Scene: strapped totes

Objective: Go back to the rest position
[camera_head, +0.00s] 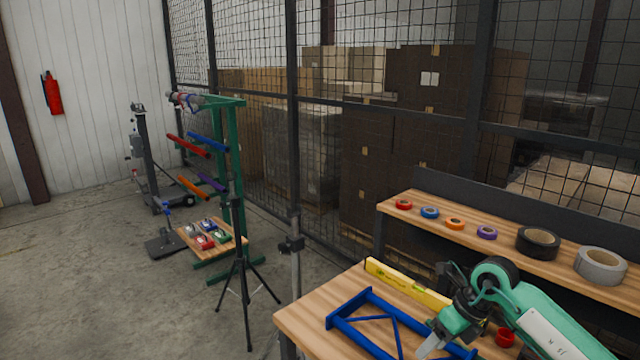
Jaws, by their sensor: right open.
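My right gripper (432,345) comes in from the lower right on a green arm. Its pale fingertips point down to the left, over or beside a blue metal frame (372,318) on the wooden workbench (300,318). I see nothing held between its fingers. I cannot tell whether the fingertips touch the frame. My left gripper is out of view. No totes are clearly visible.
A yellow level (405,283) and a red ring (505,337) lie on the bench. Tape rolls (538,242) line the shelf (460,215) behind. A black tripod (240,260) and green rack (232,150) stand left. Open floor (80,270) lies far left.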

